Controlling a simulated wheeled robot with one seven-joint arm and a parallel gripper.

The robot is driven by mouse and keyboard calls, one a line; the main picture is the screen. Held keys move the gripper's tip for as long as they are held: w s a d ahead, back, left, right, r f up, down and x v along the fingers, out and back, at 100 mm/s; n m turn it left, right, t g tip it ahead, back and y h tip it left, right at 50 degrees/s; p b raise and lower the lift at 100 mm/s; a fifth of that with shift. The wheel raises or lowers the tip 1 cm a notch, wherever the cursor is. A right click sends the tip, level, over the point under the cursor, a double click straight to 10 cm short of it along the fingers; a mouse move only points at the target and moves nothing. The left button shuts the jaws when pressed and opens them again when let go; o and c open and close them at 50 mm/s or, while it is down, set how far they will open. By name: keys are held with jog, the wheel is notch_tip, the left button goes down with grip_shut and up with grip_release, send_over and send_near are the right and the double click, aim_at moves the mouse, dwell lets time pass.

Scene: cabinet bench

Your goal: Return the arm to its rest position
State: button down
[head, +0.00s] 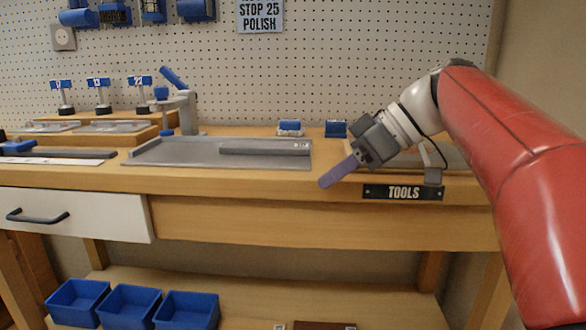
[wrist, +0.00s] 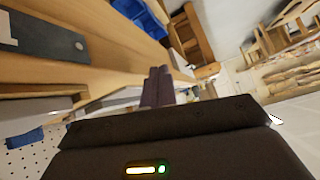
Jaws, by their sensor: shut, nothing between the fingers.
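My gripper (head: 338,173) is at the end of my red and white arm, to the right in the head view. It points down and to the left, in front of the bench edge near the TOOLS label. Its purple fingers are together with nothing between them. In the wrist view the shut fingers (wrist: 157,87) show above the dark gripper body, with the tilted bench beside them.
The wooden bench (head: 230,183) holds a grey tray (head: 170,152) with a grey bar. The TOOLS label (head: 403,192) is on the front edge, close to my gripper. A white drawer (head: 90,213) is at left. Blue bins (head: 130,305) stand on the lower shelf.

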jog(key=s+d+f+m+t+h+p, duration=0.1)
jog(key=s+d+f+m+h, duration=0.2)
jog(key=f, duration=0.4)
jog(key=s+d+f+m+t+h+p, duration=0.1)
jog(key=s+d+f+m+h, duration=0.2)
jog(key=s+f+m, duration=0.2)
jog(key=s+d+f+m+t+h+p, duration=0.1)
jog(key=s+d+f+m+h+p, duration=0.1)
jog(key=s+f+m, duration=0.3)
jog(key=s+f+h, duration=0.1)
jog(key=s+f, duration=0.3)
jog(key=shift+d+t, duration=0.3)
jog(key=shift+d, duration=0.1)
